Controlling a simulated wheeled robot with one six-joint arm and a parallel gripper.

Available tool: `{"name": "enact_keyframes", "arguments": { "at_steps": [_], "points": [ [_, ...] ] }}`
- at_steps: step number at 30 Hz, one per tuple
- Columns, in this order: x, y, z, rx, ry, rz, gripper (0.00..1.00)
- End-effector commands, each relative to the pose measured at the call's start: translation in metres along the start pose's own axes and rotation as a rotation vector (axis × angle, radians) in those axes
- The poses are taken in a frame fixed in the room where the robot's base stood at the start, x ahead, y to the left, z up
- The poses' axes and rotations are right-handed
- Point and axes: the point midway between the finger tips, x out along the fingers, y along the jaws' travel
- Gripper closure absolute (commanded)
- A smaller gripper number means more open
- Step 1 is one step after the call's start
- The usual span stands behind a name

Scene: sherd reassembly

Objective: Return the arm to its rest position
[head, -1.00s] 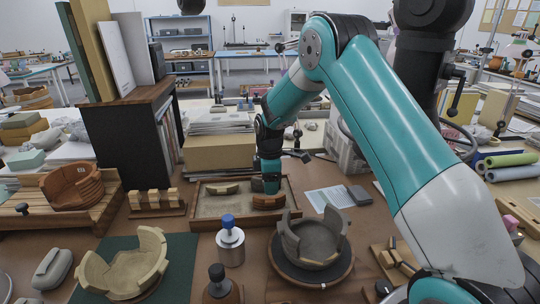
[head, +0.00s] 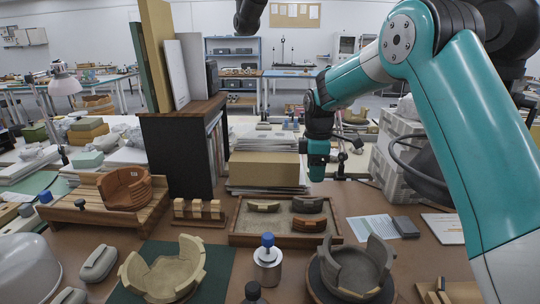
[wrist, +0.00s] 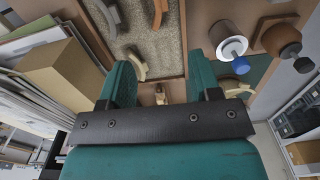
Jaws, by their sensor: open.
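My arm is raised over the right side of the bench in the head view. My gripper (head: 317,172) hangs above the back edge of the sand tray (head: 237,238), clear of the bench. In the wrist view, my gripper (wrist: 160,80) shows two teal fingers spread apart with nothing between them. The sand tray holds a dark sherd (head: 308,204), a pale sherd (head: 263,207) and a reddish-brown sherd (head: 309,225).
A partly built grey bowl (head: 352,268) stands at the front right and a tan one (head: 165,275) on a green mat. A blue-capped jar (head: 267,262) stands between them. A black cabinet (head: 175,155), a cardboard box (head: 262,170) and a white crate (head: 398,150) stand behind.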

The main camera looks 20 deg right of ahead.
Motion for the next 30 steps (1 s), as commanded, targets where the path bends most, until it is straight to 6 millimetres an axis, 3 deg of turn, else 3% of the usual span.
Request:
{"name": "enact_keyframes", "arguments": {
  "at_steps": [5,8,11,15,18,21,25,30],
  "points": [
    [-0.008,-0.009,-0.005,0.009,0.009,0.003,0.43],
    [-0.031,-0.040,-0.021,0.049,0.039,0.010,0.43],
    [-0.061,-0.097,-0.040,0.125,0.091,0.006,0.43],
    [-0.095,-0.200,-0.057,0.259,0.181,-0.037,0.43],
    [-0.106,-0.271,-0.057,0.353,0.234,-0.090,0.43],
    [-0.109,-0.328,-0.052,0.433,0.270,-0.146,0.43],
    [-0.107,-0.375,-0.043,0.504,0.290,-0.203,0.43],
    [-0.105,-0.393,-0.039,0.537,0.295,-0.230,0.43]
  ]
}}
